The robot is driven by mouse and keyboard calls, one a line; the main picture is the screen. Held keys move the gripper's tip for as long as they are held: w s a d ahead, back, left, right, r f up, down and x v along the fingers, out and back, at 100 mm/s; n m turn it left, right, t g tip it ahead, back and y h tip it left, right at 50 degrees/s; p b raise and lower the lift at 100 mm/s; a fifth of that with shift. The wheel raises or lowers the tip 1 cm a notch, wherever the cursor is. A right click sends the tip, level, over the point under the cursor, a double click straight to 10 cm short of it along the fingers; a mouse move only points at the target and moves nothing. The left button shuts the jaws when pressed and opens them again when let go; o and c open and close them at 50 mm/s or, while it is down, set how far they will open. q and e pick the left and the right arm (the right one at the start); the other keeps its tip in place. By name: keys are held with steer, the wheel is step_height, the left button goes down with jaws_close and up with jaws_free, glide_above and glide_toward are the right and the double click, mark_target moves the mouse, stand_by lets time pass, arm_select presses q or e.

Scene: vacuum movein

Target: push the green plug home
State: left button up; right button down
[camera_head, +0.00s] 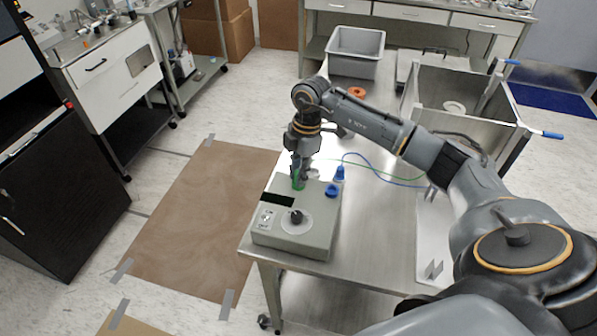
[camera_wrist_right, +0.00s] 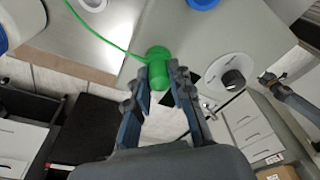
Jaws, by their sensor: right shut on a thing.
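The green plug (camera_head: 298,183) is at the back left of the grey-green box (camera_head: 292,243), under my right gripper (camera_head: 302,172). In the right wrist view the green plug (camera_wrist_right: 158,68) is between the two fingertips of my right gripper (camera_wrist_right: 168,88), which is shut on it. A green cable runs from the plug. Whether the plug sits fully in its socket is hidden. A blue plug (camera_head: 339,173) with a blue cable stands near the box's back right corner, and a blue socket (camera_head: 331,191) is on the box top. My left gripper is not in view.
The box stands at the left end of a metal table (camera_head: 385,220). A black knob (camera_head: 296,216) is on its front. A grey bin (camera_head: 355,50) and a metal tub (camera_head: 440,95) are further back. Brown floor covering (camera_head: 195,215) lies left of the table.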

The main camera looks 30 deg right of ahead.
steer(key=shift+s+f, duration=0.15)
steer(key=shift+f, duration=0.1)
stand_by(0.7)
steer(key=c, duration=1.1)
jaws_free()
steer(key=o, duration=0.5)
steer(key=shift+r, duration=0.15)
steer(key=shift+c, duration=0.2)
step_height(320, 180, up, 16)
steer(key=p, duration=1.2)
steer(key=shift+p, duration=0.35)
